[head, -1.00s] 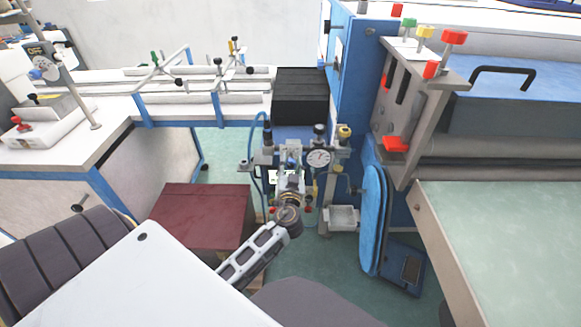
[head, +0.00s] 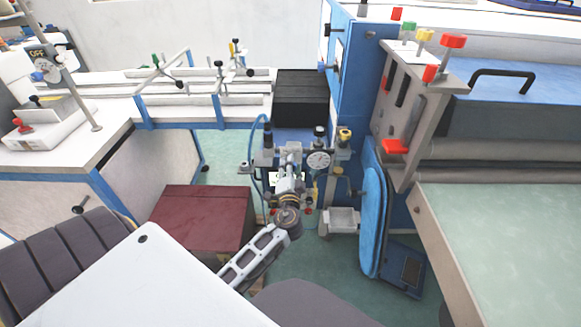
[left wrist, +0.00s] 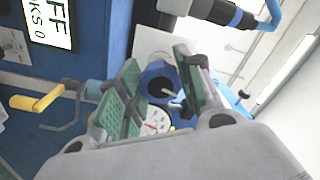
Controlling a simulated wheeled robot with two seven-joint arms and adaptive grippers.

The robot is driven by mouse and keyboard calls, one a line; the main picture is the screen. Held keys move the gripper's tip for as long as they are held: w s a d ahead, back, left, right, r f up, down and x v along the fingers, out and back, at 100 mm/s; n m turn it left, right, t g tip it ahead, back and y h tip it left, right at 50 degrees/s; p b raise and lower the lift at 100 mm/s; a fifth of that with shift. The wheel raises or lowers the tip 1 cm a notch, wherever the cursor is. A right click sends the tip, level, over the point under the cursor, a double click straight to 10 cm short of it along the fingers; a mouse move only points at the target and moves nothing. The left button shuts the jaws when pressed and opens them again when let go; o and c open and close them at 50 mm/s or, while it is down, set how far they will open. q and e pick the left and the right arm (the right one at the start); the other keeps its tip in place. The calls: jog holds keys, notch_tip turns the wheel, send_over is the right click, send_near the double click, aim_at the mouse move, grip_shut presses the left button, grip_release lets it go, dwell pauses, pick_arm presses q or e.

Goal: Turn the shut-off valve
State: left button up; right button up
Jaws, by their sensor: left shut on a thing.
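My left gripper (head: 290,158) is at the pneumatic unit under the black box, just left of the round gauge (head: 318,160). In the left wrist view its two green-padded fingers (left wrist: 160,92) stand either side of a blue round part (left wrist: 157,76) with a dark centre, seemingly the shut-off valve's knob. The gripper is shut on it; the exact contact is partly hidden by the fingers. The gauge also shows behind the fingers in the left wrist view (left wrist: 155,122). My right gripper is not in view.
A yellow-handled lever (left wrist: 37,103) and a lettered sign (left wrist: 50,22) are close by. A blue hose (left wrist: 272,12) runs beside the unit. A dark red box (head: 200,217) stands left, a blue padded panel (head: 373,220) right.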

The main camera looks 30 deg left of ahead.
pick_arm(q)
jog(key=m+p, duration=0.1)
jog(key=m, duration=0.1)
jog(key=shift+r+m, duration=0.15)
jog(key=shift+m, duration=0.15)
jog(key=m+p, duration=0.1)
jog(key=m, duration=0.2)
jog(key=shift+m, duration=0.5)
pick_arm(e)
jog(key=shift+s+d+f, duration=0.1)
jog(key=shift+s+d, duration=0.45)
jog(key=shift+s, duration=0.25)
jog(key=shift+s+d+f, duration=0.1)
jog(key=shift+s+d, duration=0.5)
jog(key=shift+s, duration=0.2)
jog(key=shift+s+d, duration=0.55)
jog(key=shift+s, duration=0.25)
pick_arm(q)
jog(key=o, duration=1)
jog(key=shift+o, duration=0.2)
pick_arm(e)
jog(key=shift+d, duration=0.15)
pick_arm(q)
jog(key=shift+s+d, duration=0.1)
